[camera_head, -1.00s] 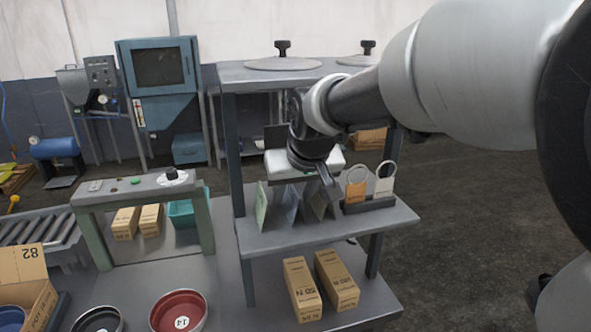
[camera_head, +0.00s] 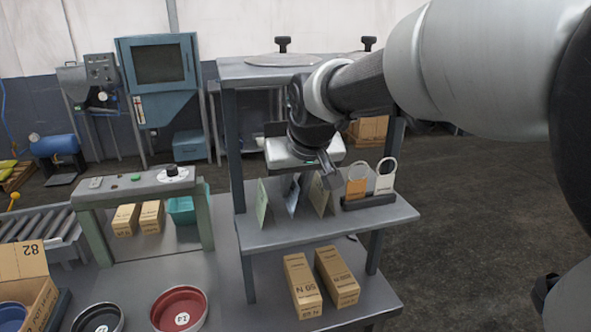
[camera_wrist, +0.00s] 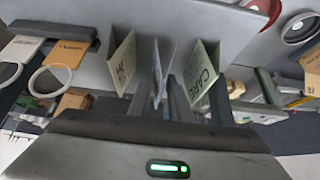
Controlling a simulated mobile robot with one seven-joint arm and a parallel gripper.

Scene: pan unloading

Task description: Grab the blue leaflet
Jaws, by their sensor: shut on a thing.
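The blue leaflet (camera_head: 292,196) stands between two other leaflets on the middle shelf. In the wrist view the blue leaflet (camera_wrist: 158,74) is seen nearly edge-on, with my gripper (camera_wrist: 162,103) shut on it. A green leaflet (camera_head: 262,204) is to its left in the head view, and a tan leaflet (camera_head: 320,196) is to its right. In the wrist view the tan leaflet (camera_wrist: 123,63) and the green leaflet (camera_wrist: 203,75) flank my fingers. In the head view my wrist hides much of the grip, and whether the blue leaflet's bottom touches the shelf is unclear.
A dark holder (camera_head: 368,201) with an orange tag (camera_head: 357,183) and a white tag (camera_head: 385,180) stands right of the leaflets. The shelf's top board (camera_head: 240,72) is above. Cardboard boxes (camera_head: 302,287) stand on the lower shelf. The shelf front (camera_head: 300,237) is clear.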

